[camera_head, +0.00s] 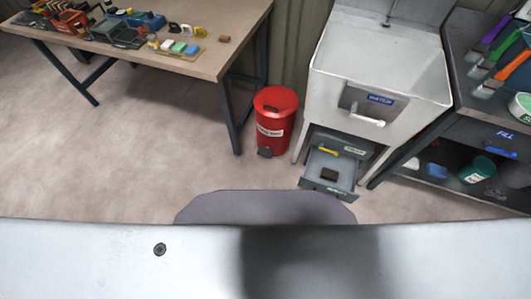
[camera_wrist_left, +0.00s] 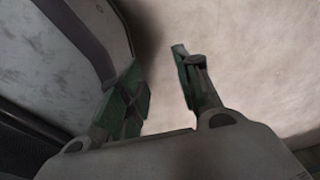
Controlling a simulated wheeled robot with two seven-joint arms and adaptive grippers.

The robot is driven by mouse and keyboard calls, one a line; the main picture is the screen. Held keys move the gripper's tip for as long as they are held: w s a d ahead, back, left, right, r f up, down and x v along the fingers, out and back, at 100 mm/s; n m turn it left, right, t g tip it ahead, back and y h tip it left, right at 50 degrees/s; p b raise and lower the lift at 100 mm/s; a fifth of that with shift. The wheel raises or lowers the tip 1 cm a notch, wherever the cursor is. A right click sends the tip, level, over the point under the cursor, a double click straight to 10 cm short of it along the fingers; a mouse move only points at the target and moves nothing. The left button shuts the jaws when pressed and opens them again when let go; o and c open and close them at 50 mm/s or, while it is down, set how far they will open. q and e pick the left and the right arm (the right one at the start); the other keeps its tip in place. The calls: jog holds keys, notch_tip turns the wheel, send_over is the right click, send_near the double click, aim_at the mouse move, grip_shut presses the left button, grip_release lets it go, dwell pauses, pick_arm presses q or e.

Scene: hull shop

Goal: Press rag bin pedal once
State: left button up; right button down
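The rag bin (camera_head: 276,119) is a red cylinder with a red lid and a white label, standing on the floor between the wooden table and the sink. Its lid looks closed. The dark pedal (camera_head: 265,153) sticks out at the front of its base, near the floor. My left gripper (camera_wrist_left: 160,85) shows only in the left wrist view, with its two green-padded fingers apart and bare floor between them. It is empty. Neither gripper shows in the head view, and my right gripper is in no view.
A wooden table (camera_head: 165,67) with tools and blocks stands at the left. A sink (camera_head: 380,60) stands right of the bin, with an open grey drawer (camera_head: 330,170) below it. A dark shelf unit (camera_head: 470,130) is at the far right. The floor left of the bin is clear.

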pick_arm(q)
jog(key=shift+c, duration=0.3)
grip_shut()
dwell(1.0)
